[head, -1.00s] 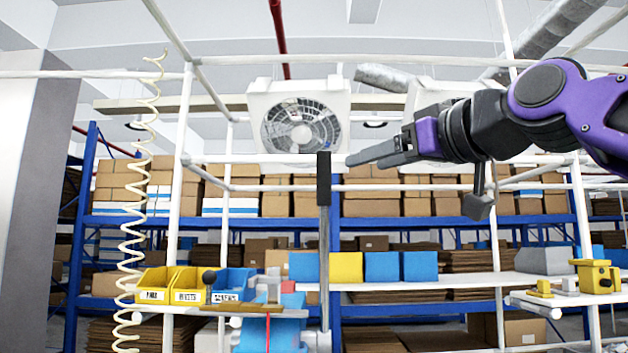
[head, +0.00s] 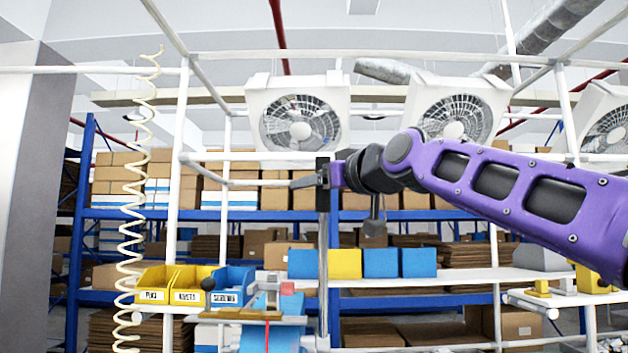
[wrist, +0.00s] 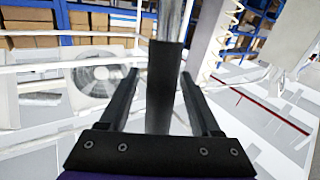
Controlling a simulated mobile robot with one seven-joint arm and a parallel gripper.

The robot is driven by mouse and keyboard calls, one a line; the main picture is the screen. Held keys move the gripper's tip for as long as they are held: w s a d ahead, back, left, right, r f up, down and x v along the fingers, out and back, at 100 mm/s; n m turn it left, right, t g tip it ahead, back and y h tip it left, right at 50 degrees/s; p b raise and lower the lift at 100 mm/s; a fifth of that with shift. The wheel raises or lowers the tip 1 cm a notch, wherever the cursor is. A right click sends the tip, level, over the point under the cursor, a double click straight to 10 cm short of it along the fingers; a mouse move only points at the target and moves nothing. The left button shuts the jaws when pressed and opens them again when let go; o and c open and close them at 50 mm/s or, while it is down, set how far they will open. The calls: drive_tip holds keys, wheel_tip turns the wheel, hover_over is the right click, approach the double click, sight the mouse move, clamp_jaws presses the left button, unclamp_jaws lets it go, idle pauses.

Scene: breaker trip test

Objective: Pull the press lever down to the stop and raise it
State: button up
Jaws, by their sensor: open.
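The press lever (head: 323,260) is a tall grey bar standing upright, with a black grip (head: 322,168) at its top. Its foot meets the blue press (head: 270,338) at the bottom of the head view. My gripper (head: 308,181) is at the height of the black grip. In the wrist view, the black grip (wrist: 160,95) stands between the two fingers of my open gripper (wrist: 159,77), with a gap showing on each side. The grey bar (wrist: 172,20) runs on beyond the grip.
Yellow bins (head: 172,284) and a blue bin (head: 231,287) stand left of the press. Blue and yellow boxes (head: 345,264) line a shelf behind the lever. White frame pipes (head: 184,150) and a coiled cream hose (head: 130,200) are at left.

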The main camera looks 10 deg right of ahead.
drive_tip(key=shift+w+a, duration=0.1)
drive_tip(key=shift+w, duration=0.15)
drive_tip(key=shift+c, duration=0.2)
clamp_jaws()
idle(1.1)
